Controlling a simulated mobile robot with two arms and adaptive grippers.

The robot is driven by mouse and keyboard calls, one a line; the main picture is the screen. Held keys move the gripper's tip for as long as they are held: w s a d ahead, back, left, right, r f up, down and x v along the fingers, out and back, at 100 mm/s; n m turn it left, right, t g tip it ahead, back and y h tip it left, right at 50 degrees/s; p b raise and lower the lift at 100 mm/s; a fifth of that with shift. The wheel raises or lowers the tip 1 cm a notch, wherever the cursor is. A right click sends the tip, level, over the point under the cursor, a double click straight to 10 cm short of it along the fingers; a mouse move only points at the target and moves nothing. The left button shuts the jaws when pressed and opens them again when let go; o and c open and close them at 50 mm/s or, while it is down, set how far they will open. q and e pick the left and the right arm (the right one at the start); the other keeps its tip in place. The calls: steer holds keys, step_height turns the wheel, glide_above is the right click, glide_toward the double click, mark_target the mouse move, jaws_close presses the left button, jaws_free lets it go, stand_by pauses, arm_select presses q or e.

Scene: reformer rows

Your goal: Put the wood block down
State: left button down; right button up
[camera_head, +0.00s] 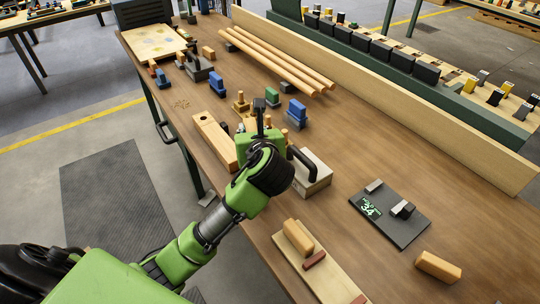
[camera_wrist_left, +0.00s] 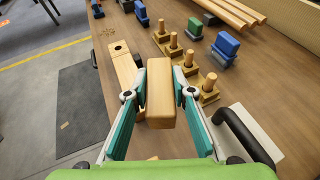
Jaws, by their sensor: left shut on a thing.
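The wood block (camera_wrist_left: 160,84) is a light brown rectangular block. In the left wrist view it sits between the two teal-and-grey fingers of my left gripper (camera_wrist_left: 160,98), which is shut on it. In the head view my left gripper (camera_head: 262,135) is over the middle of the brown workbench (camera_head: 375,150). There the green and black wrist hides most of the fingers and the held block. I cannot tell the gap between the block and the bench top. My right gripper is in neither view.
A long wooden piece with a hole (camera_head: 213,140) lies left of the gripper. A grey box with a black handle (camera_head: 315,175) stands right of it. Wooden pegs on a base (camera_wrist_left: 209,91) are just beyond.

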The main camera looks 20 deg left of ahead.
arm_select(q)
steer(key=x, duration=0.5)
steer(key=d+f+x, duration=0.1)
steer(key=x, duration=0.5)
steer(key=f+x, duration=0.1)
steer(key=x, duration=0.4)
steer(key=shift+f+b, duration=0.2)
steer(key=shift+b, duration=0.15)
steer(key=shift+w+a+f, duration=0.15)
steer(key=shift+w+f, duration=0.25)
steer(key=shift+f, duration=0.1)
steer(key=shift+w+f, duration=0.1)
steer(key=shift+f, duration=1.55)
steer(key=c, duration=2)
jaws_free()
steer(key=shift+f, duration=0.15)
